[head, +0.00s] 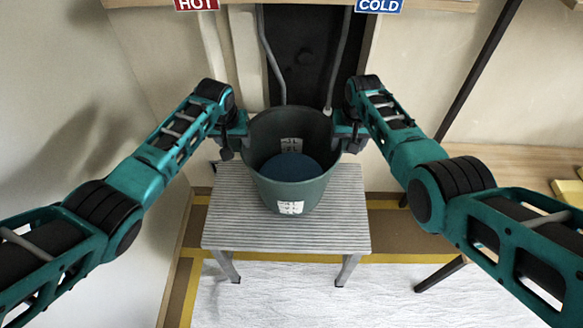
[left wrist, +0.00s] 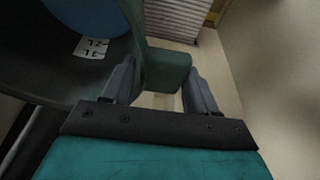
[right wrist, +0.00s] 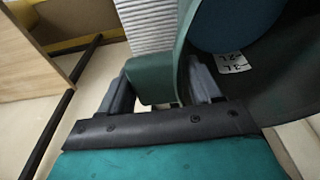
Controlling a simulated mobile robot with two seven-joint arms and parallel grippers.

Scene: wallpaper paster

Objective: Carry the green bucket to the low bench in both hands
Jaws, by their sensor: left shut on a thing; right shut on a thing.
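The green bucket (head: 288,196) is upright in the head view, with blue liquid (head: 291,167) inside and pale label marks on its wall. It appears over the rear part of the low grey slatted bench (head: 335,228); I cannot tell whether its base touches the bench. My left gripper (head: 238,136) is shut on the bucket's left side, on a green block-like handle (left wrist: 168,72) in the left wrist view. My right gripper (head: 341,138) is shut on the matching handle (right wrist: 152,78) on the right side. The bucket's underside is hidden.
A HOT sign (head: 196,4) and a COLD sign (head: 379,5) hang at the top edge, with grey pipes below. A wooden table (head: 505,165) stands at the right. A white sheet (head: 300,295) covers the floor in front of the bench. A wall is close at the left.

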